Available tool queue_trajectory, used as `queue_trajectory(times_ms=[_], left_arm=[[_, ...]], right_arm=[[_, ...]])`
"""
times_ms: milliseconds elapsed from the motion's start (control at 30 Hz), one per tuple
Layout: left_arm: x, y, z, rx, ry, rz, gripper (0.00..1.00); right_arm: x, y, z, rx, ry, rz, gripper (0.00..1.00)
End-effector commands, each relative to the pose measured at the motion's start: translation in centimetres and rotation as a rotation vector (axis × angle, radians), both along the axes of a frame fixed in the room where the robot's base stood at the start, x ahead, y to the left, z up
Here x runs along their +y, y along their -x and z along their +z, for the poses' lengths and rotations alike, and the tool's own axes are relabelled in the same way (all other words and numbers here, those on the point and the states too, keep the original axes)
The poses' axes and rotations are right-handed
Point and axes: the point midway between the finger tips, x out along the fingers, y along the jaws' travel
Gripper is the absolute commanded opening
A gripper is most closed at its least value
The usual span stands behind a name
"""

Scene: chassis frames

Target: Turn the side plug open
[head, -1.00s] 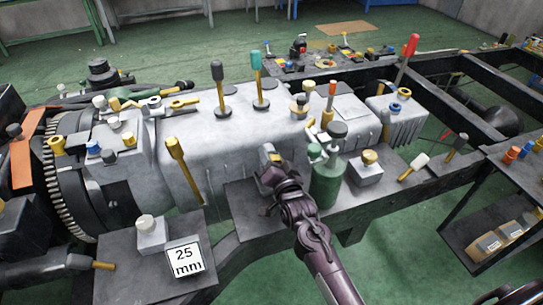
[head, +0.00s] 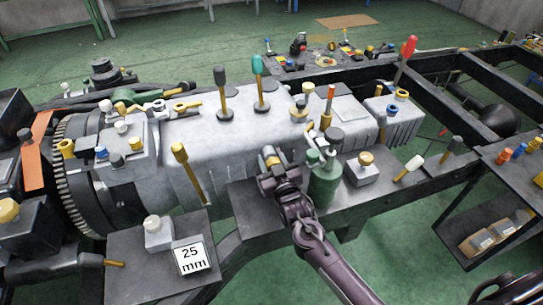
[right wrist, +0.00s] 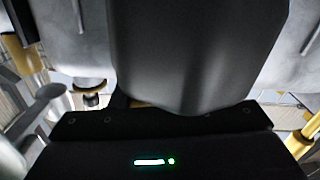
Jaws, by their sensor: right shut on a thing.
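My right gripper (head: 272,168) is against the near side wall of the long grey gearbox housing (head: 240,135), just left of a green bottle-shaped canister. It is shut on a part there. A small yellow and grey piece (head: 269,154) shows just above the fingers; I take it to be the side plug, but the gripper covers most of it. In the right wrist view a large dark grey rounded body (right wrist: 195,55) fills the middle, very close, and hides the fingertips.
The green canister (head: 325,182) stands close to the right of my gripper. A yellow-handled lever (head: 186,165) leans against the housing at left. A white card marked 25 mm (head: 190,258) lies on a dark plate. Black frame rails (head: 440,90) run at right.

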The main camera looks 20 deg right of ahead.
Motion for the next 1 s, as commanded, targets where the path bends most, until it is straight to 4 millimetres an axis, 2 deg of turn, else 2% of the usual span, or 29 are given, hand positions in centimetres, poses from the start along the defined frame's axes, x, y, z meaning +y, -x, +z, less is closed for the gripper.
queue_trajectory(times_ms=[200, 500, 1000], left_arm=[[0.0, 0.0, 1.0, 0.0, 0.0, 0.0, 0.36], [0.0, 0.0, 1.7, -0.001, 0.0, 0.0, 0.36], [0.0, -0.1, 2.0, -0.001, 0.0, 0.0, 0.36]], right_arm=[[0.0, 0.0, 0.0, -0.005, 0.2, 0.001, 0.19], [0.1, 0.0, -0.1, -0.012, 0.406, 0.001, 0.19], [0.1, 0.0, -0.1, -0.017, 0.527, 0.001, 0.19]])
